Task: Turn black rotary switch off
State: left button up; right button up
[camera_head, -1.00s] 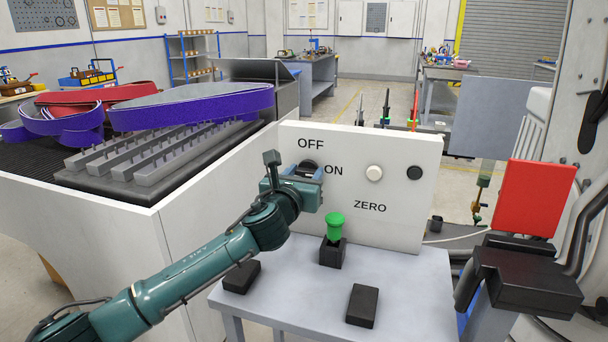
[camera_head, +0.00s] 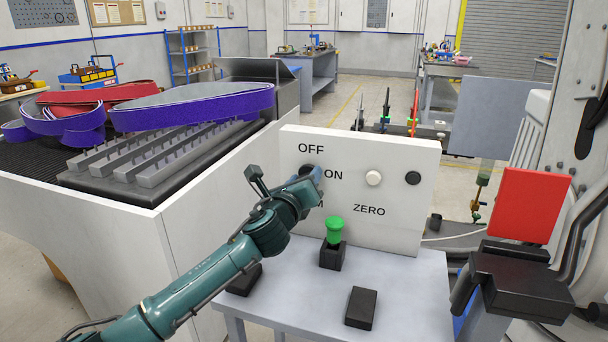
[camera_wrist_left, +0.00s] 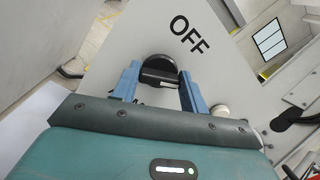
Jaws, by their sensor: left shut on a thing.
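The black rotary switch (camera_head: 306,169) is on the upright white panel (camera_head: 400,225), mostly hidden by my gripper in the head view. OFF is printed above it and ON to its right; a partly hidden label ending in M is below. In the left wrist view the switch (camera_wrist_left: 158,66) is a black disc with a raised grip bar. My left gripper (camera_head: 313,177) is at the panel. Its blue fingers (camera_wrist_left: 160,82) are on either side of the grip bar, shut on it. Which label the switch points to is unclear. My right gripper is not in view.
A white button (camera_head: 374,178) and a black button (camera_head: 413,178) are on the panel's right. A green-topped plunger (camera_head: 334,230) and black blocks (camera_head: 361,307) stand on the grey table (camera_head: 410,290). A white bin (camera_head: 200,220) stands left, a red board (camera_head: 534,205) right.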

pick_arm(q)
jog(key=shift+a+f+n+p, duration=0.1)
jog(key=shift+n+p, duration=0.4)
jog(key=shift+n, duration=2.5)
jog(key=shift+f+n+p, duration=0.1)
jog(key=shift+n+p, duration=0.4)
jog(key=shift+n, duration=2.5)
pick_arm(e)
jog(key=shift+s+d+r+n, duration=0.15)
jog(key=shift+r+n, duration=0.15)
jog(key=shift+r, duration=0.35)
pick_arm(q)
jog(key=o, duration=1)
